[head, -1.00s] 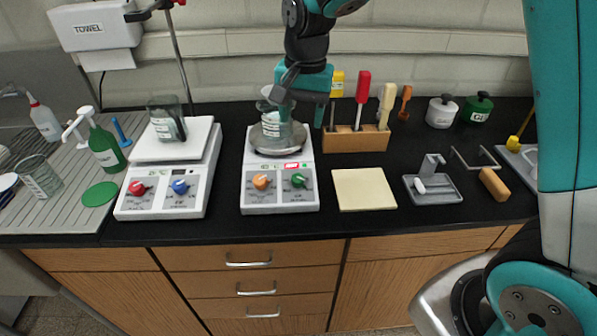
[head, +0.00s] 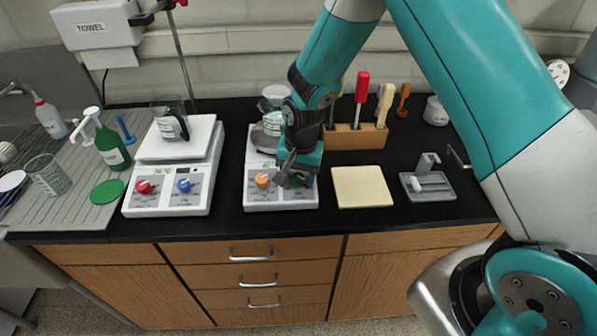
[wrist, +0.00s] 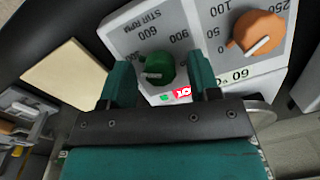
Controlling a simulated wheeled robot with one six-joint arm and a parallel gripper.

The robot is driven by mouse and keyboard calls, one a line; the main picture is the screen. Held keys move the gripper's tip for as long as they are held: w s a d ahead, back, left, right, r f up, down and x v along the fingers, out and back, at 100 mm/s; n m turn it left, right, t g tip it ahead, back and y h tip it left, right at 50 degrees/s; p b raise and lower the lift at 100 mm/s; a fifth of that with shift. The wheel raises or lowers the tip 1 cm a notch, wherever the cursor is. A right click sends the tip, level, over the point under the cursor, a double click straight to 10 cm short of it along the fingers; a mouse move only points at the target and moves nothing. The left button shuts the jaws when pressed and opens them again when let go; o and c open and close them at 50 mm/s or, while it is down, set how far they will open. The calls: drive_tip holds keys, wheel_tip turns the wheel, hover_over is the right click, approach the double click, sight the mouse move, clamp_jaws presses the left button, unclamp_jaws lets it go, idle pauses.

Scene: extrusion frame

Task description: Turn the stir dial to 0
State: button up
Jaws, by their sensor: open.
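The stir dial is a green knob (wrist: 157,68) on the front panel of the white hotplate stirrer (wrist: 180,30), under the label STIR RPM. In the wrist view its white pointer mark points to the left, with 600 and 900 printed on the panel above it. My gripper (wrist: 160,68) is open, with one teal finger on each side of the dial and a gap on both sides. I cannot tell how far down the fingers reach. In the head view my gripper (head: 294,180) is over the right side of the stirrer's panel and mostly hides the dial.
An orange dial (wrist: 258,32) sits beside the stir dial. A glass vessel (head: 273,122) stands on the stirrer's plate, partly behind my arm. A second white device (head: 178,165) with red and blue dials stands left. A cream pad (head: 362,187) lies right.

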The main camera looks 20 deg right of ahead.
drive_tip(key=c, duration=0.9)
drive_tip(key=shift+n, duration=0.4)
drive_tip(key=n+h+b, duration=0.1)
drive_tip(key=n, duration=0.3)
drive_tip(key=shift+a+n+b, duration=0.1)
drive_tip(key=shift+n+b, duration=0.2)
drive_tip(key=shift+n, duration=0.1)
drive_tip(key=n+h+b, duration=0.1)
drive_tip(key=n, duration=0.5)
drive_tip(key=o, duration=0.9)
